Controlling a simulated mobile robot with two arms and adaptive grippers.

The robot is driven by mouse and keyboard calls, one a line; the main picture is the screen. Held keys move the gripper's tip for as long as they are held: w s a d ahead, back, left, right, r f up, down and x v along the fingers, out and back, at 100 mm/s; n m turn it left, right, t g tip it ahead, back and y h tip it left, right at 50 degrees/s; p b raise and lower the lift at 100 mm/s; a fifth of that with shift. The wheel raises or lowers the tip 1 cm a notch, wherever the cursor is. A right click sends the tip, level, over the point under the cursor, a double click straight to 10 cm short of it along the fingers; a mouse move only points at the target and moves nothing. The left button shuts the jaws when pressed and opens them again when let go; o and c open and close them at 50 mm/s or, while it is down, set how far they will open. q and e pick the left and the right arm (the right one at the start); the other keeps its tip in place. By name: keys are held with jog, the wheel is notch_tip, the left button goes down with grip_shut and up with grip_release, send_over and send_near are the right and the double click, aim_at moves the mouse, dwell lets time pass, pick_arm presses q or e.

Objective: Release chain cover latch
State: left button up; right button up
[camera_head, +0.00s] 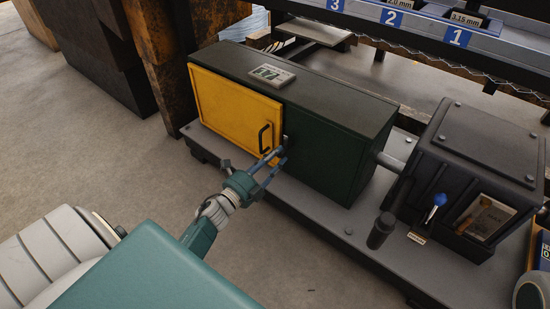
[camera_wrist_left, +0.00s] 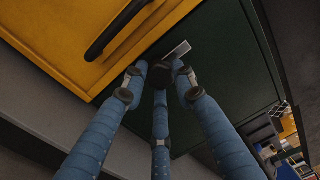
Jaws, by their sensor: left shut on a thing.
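The yellow chain cover door (camera_head: 228,106) is closed on the front of a dark green housing (camera_head: 325,146), with a black bar handle (camera_head: 264,139) near its right edge. My left gripper (camera_head: 276,158), with three blue fingers, is at the door's right edge, just below the handle. In the left wrist view its fingertips (camera_wrist_left: 160,78) are drawn together on the small chain cover latch, at the seam between yellow door and green panel. A pale metal plate of the latch (camera_wrist_left: 178,50) shows just beyond the tips. The fingers hide most of the latch.
A grey machine bed (camera_head: 345,230) carries the housing. A dark box (camera_head: 478,150) with a blue-knobbed lever (camera_head: 436,203) stands at right. A numbered rack (camera_head: 440,25) is behind. Rusty blocks (camera_head: 165,60) stand at left. The floor in front is clear.

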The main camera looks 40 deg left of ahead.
pick_arm(q)
jog(key=shift+d, duration=0.3)
jog(key=o, duration=1.2)
jog(key=shift+c, duration=0.2)
jog(key=shift+a, duration=0.1)
jog(key=shift+s, duration=0.2)
jog(key=s, duration=1.1)
jog(key=shift+s+a+f, duration=0.3)
jog(key=shift+a, duration=0.15)
